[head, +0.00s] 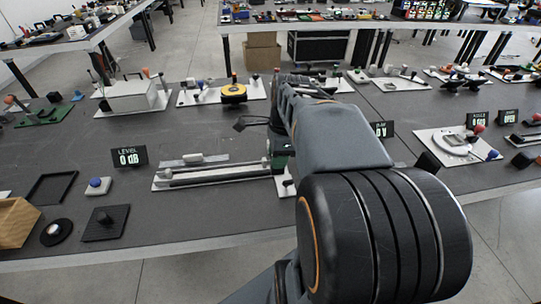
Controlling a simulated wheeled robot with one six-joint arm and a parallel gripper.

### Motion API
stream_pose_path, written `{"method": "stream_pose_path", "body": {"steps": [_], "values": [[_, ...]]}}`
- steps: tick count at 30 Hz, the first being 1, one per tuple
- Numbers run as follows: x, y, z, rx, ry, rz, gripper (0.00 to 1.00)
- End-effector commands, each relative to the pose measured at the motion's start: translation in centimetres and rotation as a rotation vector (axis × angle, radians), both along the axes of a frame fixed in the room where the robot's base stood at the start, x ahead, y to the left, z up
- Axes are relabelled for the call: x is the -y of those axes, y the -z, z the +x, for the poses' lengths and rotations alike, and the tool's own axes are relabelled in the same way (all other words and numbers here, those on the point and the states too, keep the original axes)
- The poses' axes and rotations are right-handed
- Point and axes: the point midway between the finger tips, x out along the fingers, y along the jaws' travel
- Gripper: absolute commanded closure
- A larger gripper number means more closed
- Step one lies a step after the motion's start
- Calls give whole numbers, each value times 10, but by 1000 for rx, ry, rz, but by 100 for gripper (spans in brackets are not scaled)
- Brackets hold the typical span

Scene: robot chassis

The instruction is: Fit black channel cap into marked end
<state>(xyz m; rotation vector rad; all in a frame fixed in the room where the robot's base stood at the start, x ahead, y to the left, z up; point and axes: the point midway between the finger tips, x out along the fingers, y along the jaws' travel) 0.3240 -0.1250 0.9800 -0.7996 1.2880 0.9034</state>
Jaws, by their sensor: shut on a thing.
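A long channel (215,176), a pale tray with a dark strip along it, lies on the bench in the middle. Its right end runs behind my arm, and I cannot make out an end mark. My gripper (262,124) is beyond the channel, near its right end, mostly hidden by my wrist and forearm. A dark piece juts out to its left. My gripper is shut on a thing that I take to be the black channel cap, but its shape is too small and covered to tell.
A "LEVEL 0 dB" sign (128,157) stands left of the channel. A black tray (51,187), a blue knob (97,184) and a wooden box (17,222) are at the left. A yellow round device (233,93) lies behind.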

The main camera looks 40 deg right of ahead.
Motion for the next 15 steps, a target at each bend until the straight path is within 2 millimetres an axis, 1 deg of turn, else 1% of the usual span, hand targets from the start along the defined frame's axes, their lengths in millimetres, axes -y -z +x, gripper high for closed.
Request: {"method": "stream_pose_path", "body": {"steps": [5,9,10,12,15], "values": [[24,20,32,-6,-1,4,91],[45,35,61,-5,-4,3,91],[50,39,66,-5,-4,3,91],[56,53,74,-5,-4,3,91],[64,69,84,-4,-4,3,91]]}}
